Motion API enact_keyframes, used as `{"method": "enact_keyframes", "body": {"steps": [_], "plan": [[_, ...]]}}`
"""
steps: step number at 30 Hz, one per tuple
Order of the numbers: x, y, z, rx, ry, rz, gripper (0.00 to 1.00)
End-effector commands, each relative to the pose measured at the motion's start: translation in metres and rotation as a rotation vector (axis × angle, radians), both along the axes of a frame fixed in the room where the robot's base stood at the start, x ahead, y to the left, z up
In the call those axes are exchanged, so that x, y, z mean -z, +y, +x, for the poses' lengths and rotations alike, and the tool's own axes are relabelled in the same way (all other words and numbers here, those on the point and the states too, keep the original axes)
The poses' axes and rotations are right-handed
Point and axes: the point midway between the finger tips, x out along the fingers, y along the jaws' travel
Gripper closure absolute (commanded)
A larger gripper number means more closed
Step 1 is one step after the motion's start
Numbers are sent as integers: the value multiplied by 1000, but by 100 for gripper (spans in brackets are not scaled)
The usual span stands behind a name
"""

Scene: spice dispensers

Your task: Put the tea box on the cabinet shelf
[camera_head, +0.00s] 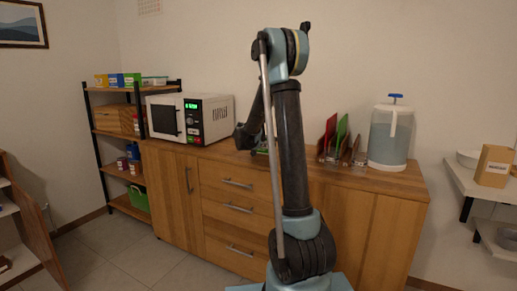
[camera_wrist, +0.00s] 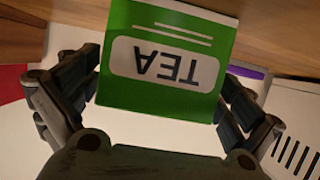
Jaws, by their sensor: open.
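The tea box (camera_wrist: 165,62) is green with a white label reading TEA, upside down in the wrist view. It lies between the two fingers of my gripper (camera_wrist: 160,80). The fingers are open, one on each side of the box, and I cannot tell whether they touch it. In the head view my gripper (camera_head: 245,138) is low over the wooden counter, partly hidden by my arm, and only a small green patch shows near it. At the far left an open cabinet (camera_head: 35,222) shows shelves and a swung-out door.
A microwave (camera_head: 190,118) stands left of my gripper on the counter (camera_head: 335,178). Cutting boards (camera_head: 335,138) and a drink dispenser (camera_head: 390,137) stand to the right. A rack (camera_head: 112,133) holds boxes at the left. Floor (camera_head: 125,255) is clear between cabinet and counter.

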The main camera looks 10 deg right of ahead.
Motion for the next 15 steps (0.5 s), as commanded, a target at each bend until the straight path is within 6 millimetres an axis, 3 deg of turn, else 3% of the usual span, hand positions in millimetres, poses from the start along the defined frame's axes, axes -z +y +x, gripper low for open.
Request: {"method": "enact_keyframes", "body": {"steps": [8, 14, 15], "plan": [[2, -2, 3, 0, 1, -1, 2], [2, -2, 3, 0, 1, -1, 48], [2, -2, 3, 0, 0, 0, 48]]}}
